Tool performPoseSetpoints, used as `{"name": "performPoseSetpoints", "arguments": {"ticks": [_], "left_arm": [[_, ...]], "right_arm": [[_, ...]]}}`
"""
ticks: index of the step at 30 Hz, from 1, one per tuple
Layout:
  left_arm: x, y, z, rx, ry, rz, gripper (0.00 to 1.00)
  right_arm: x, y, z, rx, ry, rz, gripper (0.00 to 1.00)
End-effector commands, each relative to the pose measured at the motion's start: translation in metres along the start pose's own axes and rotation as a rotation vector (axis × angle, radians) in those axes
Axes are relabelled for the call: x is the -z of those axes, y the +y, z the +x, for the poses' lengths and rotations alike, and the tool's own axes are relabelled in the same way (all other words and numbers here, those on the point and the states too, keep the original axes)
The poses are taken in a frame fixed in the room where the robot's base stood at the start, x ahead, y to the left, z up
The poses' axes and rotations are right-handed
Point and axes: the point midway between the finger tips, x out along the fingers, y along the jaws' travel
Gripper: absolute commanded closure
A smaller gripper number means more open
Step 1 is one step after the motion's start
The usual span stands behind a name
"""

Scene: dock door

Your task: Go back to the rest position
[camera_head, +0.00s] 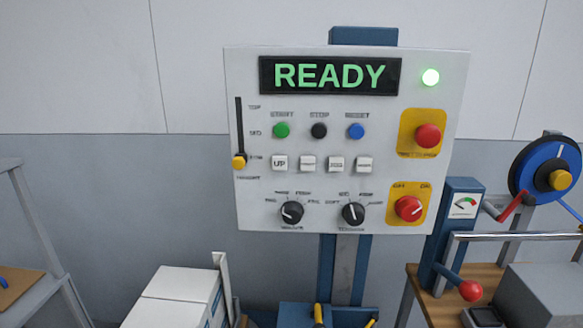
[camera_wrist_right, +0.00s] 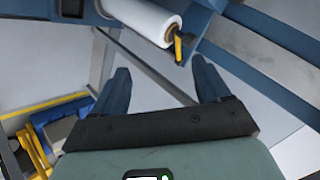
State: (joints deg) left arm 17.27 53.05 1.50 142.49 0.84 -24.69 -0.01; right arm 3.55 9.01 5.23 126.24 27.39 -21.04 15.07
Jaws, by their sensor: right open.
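My right gripper (camera_wrist_right: 165,88) shows in the right wrist view with its two blue fingers spread apart and nothing between them. Neither gripper shows in the head view, and my left gripper is in no view. The white control panel (camera_head: 300,215) stands on a blue post in the head view. Its display (camera_head: 330,75) reads READY in green, and a round lamp (camera_head: 430,77) beside it is lit green. The yellow knob of the slider (camera_head: 239,161) sits in the lower part of its slot.
White boxes (camera_head: 175,290) stand below the panel at the left. A white roll (camera_wrist_right: 145,20) lies beyond my right fingers, with a yellow frame (camera_wrist_right: 45,108) at the left.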

Motion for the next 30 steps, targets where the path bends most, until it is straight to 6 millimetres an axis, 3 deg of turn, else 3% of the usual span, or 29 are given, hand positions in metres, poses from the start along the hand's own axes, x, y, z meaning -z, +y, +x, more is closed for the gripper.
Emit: {"name": "performPoseSetpoints", "arguments": {"ticks": [1, 3, 8, 12, 18, 21, 24, 30], "left_arm": [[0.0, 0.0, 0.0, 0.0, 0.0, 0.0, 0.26], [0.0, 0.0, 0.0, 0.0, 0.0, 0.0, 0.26], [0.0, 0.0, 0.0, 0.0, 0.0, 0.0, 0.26], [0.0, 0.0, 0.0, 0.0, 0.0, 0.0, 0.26], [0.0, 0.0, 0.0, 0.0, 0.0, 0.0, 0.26], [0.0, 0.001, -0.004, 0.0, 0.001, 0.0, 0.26], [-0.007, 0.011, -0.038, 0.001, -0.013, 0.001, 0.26], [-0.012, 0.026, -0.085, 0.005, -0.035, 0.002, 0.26]], "right_arm": [[-0.024, 0.034, 0.015, -0.063, -0.056, -0.046, 0.24], [-0.053, 0.073, 0.028, -0.129, -0.129, -0.113, 0.24], [-0.127, 0.165, 0.036, -0.259, -0.327, -0.25, 0.24], [-0.191, 0.237, 0.02, -0.336, -0.522, -0.349, 0.24], [-0.272, 0.312, -0.028, -0.383, -0.795, -0.437, 0.24], [-0.302, 0.334, -0.058, -0.384, -0.915, -0.462, 0.24], [-0.282, 0.305, -0.075, -0.383, -0.901, -0.464, 0.24], [-0.262, 0.27, -0.104, -0.393, -0.922, -0.461, 0.24]]}}
